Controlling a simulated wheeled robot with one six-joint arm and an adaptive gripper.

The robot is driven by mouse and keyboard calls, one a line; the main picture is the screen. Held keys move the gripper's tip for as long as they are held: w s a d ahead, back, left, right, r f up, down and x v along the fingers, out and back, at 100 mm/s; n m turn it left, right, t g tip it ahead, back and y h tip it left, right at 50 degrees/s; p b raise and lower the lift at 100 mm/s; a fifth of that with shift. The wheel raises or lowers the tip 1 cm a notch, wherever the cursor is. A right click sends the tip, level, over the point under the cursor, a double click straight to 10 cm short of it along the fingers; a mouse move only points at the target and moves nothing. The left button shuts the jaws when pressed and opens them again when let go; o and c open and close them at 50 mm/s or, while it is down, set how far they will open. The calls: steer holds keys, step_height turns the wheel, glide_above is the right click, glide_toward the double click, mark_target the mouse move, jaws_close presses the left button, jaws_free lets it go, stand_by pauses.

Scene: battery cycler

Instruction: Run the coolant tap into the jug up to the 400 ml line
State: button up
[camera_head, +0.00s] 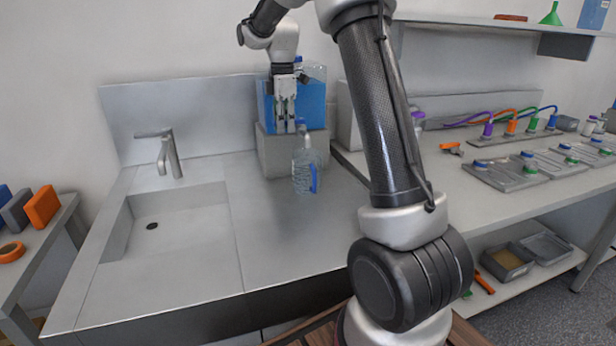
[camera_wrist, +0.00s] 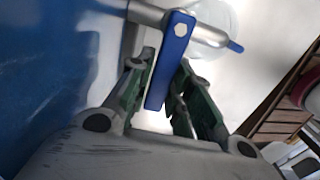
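The coolant tank (camera_head: 312,108) is a clear box of blue liquid on a grey block. Its silver tap shows in the wrist view (camera_wrist: 146,13), with a blue lever (camera_wrist: 172,62). The jug (camera_head: 305,171) is clear with a blue handle and stands upright on the counter before the block, below the tap. Its round top shows behind the tap in the wrist view (camera_wrist: 212,22). My gripper (camera_head: 286,128) points down in front of the tank. In the wrist view its open fingers (camera_wrist: 168,60) stand either side of the lever; contact is unclear. I cannot read the jug's level.
A sink (camera_head: 178,222) with a faucet (camera_head: 168,152) lies left of the jug. The counter (camera_head: 285,235) in front of the jug is clear. A bench (camera_head: 448,178) with battery trays and coloured cables stands to the right. Orange and grey blocks (camera_head: 41,207) sit on the left table.

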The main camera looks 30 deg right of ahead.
steer(key=s+n, duration=0.1)
steer(key=n, duration=0.1)
steer(key=s+n, duration=0.1)
steer(key=n, duration=0.1)
steer(key=s+n, duration=0.1)
steer(key=n, duration=0.1)
steer(key=shift+d, duration=0.15)
steer(key=n, duration=0.2)
steer(key=s+d+n, duration=0.1)
steer(key=n, duration=0.1)
steer(key=s+n, duration=0.1)
steer(key=n, duration=0.1)
steer(key=shift+d, duration=0.3)
steer(key=shift+r, duration=0.1)
